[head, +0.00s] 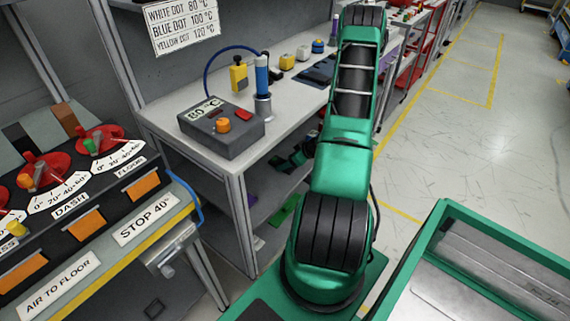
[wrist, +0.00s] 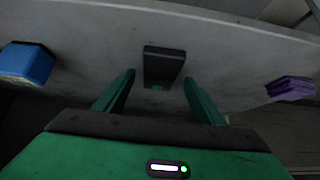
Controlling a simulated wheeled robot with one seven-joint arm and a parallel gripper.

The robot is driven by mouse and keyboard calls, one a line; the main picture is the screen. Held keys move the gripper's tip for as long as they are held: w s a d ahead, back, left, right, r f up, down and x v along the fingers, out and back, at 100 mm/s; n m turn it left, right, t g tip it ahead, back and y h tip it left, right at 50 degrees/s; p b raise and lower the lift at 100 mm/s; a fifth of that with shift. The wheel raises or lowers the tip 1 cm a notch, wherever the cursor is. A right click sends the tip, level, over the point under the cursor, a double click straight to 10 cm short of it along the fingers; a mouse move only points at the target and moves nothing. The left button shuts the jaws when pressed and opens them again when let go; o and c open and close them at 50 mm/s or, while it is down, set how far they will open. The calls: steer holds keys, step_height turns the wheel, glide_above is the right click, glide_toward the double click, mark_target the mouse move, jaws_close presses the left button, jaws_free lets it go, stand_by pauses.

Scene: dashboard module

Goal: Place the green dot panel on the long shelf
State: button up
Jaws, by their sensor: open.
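A dark, upright-looking block with a green mark on its near edge, apparently the green dot panel (wrist: 164,66), rests on a pale grey surface in the wrist view. My gripper (wrist: 158,80) is open, with one finger on each side of it. Gaps show on both sides, so the fingers appear not to touch it. In the head view my arm covers much of the bench's right side, and I cannot clearly make out the panel there. A lower shelf (head: 238,232) shows under the bench; I cannot tell whether it is the long shelf.
In the wrist view a blue block (wrist: 26,63) lies to the left and a purple stack (wrist: 290,88) to the right. In the head view a grey control box (head: 215,125) stands on the bench (head: 160,112). A lever console (head: 75,225) is at left; open floor lies right.

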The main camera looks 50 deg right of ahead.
steer(key=v, duration=1.1)
steer(key=shift+s, duration=0.1)
